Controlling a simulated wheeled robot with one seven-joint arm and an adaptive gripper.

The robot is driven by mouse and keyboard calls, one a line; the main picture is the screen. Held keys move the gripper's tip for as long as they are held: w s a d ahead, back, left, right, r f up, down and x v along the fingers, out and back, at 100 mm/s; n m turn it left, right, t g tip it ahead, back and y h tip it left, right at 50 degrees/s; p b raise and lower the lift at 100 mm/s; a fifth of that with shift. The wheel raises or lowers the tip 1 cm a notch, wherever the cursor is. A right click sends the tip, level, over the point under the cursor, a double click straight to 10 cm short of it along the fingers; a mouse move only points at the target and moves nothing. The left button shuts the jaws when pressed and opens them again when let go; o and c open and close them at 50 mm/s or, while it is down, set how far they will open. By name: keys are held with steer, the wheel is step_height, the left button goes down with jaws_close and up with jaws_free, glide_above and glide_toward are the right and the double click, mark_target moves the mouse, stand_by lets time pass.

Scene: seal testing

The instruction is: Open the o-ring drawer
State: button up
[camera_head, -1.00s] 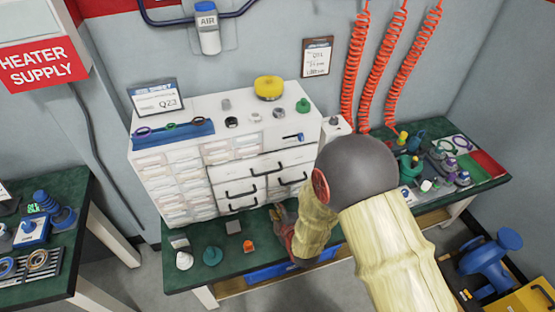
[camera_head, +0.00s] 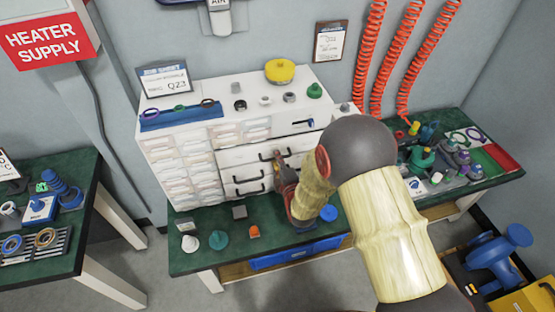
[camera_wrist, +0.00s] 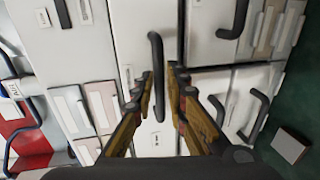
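The white drawer cabinet (camera_head: 228,160) stands on the green bench, with dark bar handles on its larger drawers. I cannot read which drawer is the o-ring drawer. My gripper (camera_head: 282,172) is at the front of these drawers and partly covers them. In the wrist view my gripper (camera_wrist: 160,78) has its two fingers apart, one on each side of a dark drawer handle (camera_wrist: 156,62). Gaps show beside the handle, so the fingers do not look clamped on it. The drawer front (camera_wrist: 135,35) behind this handle looks closed.
More handles sit close by, such as one at the upper right (camera_wrist: 236,18) and one at the lower right (camera_wrist: 258,112) in the wrist view. Small coloured parts, including an orange one (camera_head: 254,231), lie on the bench before the cabinet. A blue under-bench drawer (camera_head: 290,254) is below.

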steer(key=shift+w, duration=0.15)
steer(key=shift+c, duration=0.8)
jaws_close()
steer(key=f+v, duration=0.2)
steer(key=v, duration=0.6)
steer(key=f+v, duration=0.1)
steer(key=v, duration=0.8)
steer(key=shift+s+d+f+b, duration=0.2)
steer(key=shift+s+f+b, duration=0.2)
steer(key=shift+s, duration=0.3)
steer(key=shift+o, duration=0.8)
jaws_free()
